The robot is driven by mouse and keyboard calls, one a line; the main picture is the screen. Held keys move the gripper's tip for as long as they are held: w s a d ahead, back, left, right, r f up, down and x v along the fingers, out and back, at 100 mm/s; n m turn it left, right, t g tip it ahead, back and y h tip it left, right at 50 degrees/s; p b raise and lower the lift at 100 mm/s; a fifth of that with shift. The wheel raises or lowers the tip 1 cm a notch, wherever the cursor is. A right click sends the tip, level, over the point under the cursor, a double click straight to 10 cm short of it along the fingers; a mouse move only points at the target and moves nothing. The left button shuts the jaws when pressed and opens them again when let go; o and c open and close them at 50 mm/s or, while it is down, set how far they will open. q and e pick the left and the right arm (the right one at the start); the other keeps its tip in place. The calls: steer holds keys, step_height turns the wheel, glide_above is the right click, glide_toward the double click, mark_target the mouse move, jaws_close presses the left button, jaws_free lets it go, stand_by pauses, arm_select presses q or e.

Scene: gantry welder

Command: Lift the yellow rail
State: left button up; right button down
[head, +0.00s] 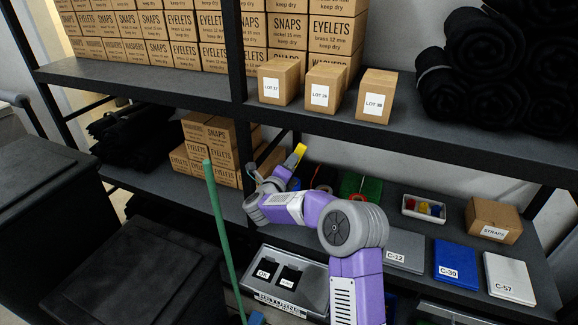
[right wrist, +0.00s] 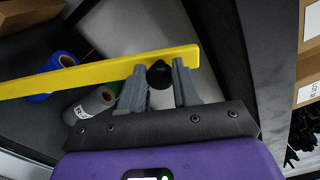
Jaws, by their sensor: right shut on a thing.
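The yellow rail (right wrist: 75,78) runs across the right wrist view from the left edge to just past my fingertips. In the head view only a short yellow end of it (head: 299,153) shows, above my right gripper (head: 280,174). In the right wrist view my right gripper (right wrist: 160,82) has a finger on each side of a black round knob (right wrist: 160,74) at the rail's near end, and is shut on it. How the knob joins the rail is hidden. My left gripper is not in view.
Below the rail lie a blue roll (right wrist: 62,62) and a grey roll (right wrist: 92,104). The upper shelf (head: 440,135) holds cartons and black rolls above the arm. A green pole (head: 219,232) stands left of the arm. The lower shelf holds a small tray (head: 409,211) and a straps box (head: 492,217).

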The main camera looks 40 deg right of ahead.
steer(key=c, duration=0.8)
jaws_free()
steer(key=shift+c, duration=0.2)
steer(key=v, duration=0.7)
steer(key=shift+a+b, duration=0.25)
steer(key=shift+b, duration=0.2)
steer(key=shift+s, duration=0.15)
